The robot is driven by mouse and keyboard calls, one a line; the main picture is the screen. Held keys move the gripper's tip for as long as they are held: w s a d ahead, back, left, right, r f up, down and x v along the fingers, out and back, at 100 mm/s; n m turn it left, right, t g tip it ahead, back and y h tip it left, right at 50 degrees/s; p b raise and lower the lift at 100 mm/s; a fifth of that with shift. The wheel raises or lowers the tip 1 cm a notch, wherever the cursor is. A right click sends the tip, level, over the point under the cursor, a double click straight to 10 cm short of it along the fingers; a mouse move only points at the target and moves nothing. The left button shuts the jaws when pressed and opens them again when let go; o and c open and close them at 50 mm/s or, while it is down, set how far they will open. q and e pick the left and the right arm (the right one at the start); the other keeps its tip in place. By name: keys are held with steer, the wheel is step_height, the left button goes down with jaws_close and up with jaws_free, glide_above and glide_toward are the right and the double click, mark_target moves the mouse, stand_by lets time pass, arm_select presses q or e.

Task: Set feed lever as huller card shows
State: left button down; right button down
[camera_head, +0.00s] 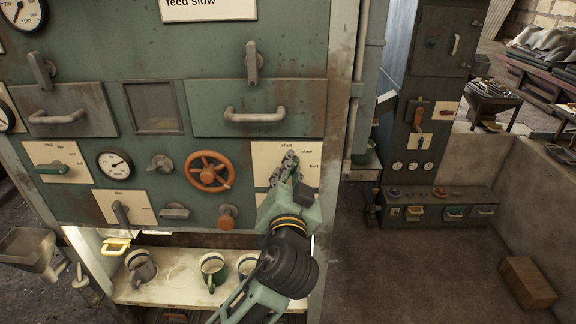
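The card (208,8) at the top edge reads "feed slow"; its upper part is cut off. A cream plate (263,152) on the right of the green panel reads "shut" at the top, "slow" at upper right and what looks like "fast" at right. My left gripper (287,163) is in front of this plate, fingers pointing at it. My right gripper is not in view.
An orange handwheel (210,171) is just left of the plate, with a drawer handle (255,115) above. A shelf (190,291) with several mugs lies below the panel. Open floor (420,270) is to the right, with a brown box (527,283) on it.

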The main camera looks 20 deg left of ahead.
arm_select(q)
steer(key=shift+d+m+p, duration=0.1)
steer(key=shift+m+p, duration=0.55)
steer(key=shift+m, duration=0.55)
steer(key=shift+f, duration=0.1)
steer(key=c, duration=1.7)
jaws_free()
